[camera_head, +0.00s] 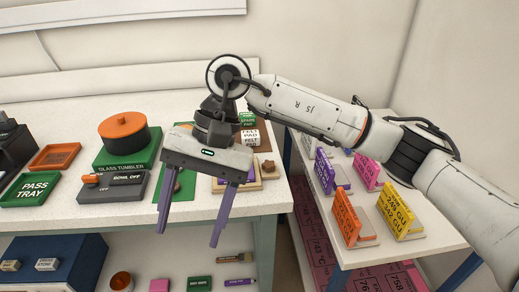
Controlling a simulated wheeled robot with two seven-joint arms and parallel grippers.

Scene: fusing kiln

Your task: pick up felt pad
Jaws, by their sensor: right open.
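A small white block lettered "FELT PAD FELT" (250,137) stands at the back right of the white worktable, on a dark brown patch. My right gripper (189,237) is open, with its two purple fingers pointing down and apart near the table's front edge, in front of and left of that label. Nothing shows between the fingers. A light wooden tray (247,186) lies partly hidden behind the right finger, and a small brown piece (268,166) sits at its right end. I cannot tell which piece is the felt pad itself. My left gripper is out of view.
A green "SPARE PAD" label (247,118) stands behind. Left are a glass tumbler unit (124,139), a "BOWL OFF" box (112,188) and a green pass tray (32,188). A gap separates the worktable from the right shelf (375,258), which holds coloured cards.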

